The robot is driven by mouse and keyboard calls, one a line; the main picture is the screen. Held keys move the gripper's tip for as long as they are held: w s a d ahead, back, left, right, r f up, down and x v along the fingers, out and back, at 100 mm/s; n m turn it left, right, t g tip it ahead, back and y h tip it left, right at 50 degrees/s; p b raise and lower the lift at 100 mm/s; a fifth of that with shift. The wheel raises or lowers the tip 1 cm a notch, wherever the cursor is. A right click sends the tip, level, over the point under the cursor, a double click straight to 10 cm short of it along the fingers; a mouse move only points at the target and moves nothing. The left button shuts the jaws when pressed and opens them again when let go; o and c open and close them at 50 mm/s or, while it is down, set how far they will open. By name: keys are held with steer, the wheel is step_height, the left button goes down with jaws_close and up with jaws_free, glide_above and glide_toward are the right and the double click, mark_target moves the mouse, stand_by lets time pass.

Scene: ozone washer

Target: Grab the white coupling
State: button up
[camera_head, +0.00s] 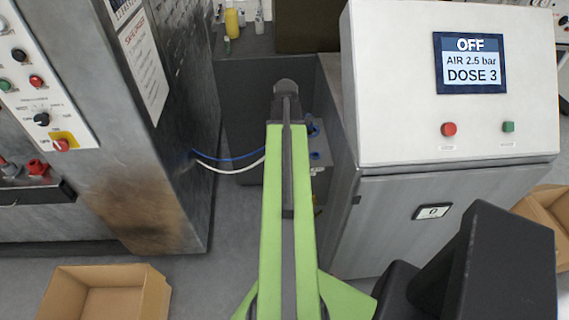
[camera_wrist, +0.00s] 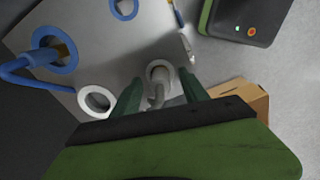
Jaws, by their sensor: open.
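The white coupling (camera_wrist: 158,72) shows in the wrist view on the grey panel (camera_wrist: 110,50), with a pale curved piece running from it toward my gripper. My gripper (camera_wrist: 161,80) is open, with one dark green finger on each side of the coupling's line. I cannot tell whether the fingers touch it. A separate white ring (camera_wrist: 82,92) on the panel, left of the coupling, looks empty. In the head view my arm hides the coupling and my gripper; a white hose (camera_head: 225,171) runs behind the arm.
A blue coupling with a hose (camera_wrist: 20,76) sits in a blue ring (camera_wrist: 37,64) at left. Another blue ring (camera_wrist: 123,16) is above. A cardboard box (camera_wrist: 245,98) lies at right. In the head view, a control cabinet (camera_head: 400,120) stands right and a worn metal machine (camera_head: 150,200) left.

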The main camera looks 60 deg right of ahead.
steer(key=shift+f, duration=0.3)
jaws_close()
stand_by(0.3)
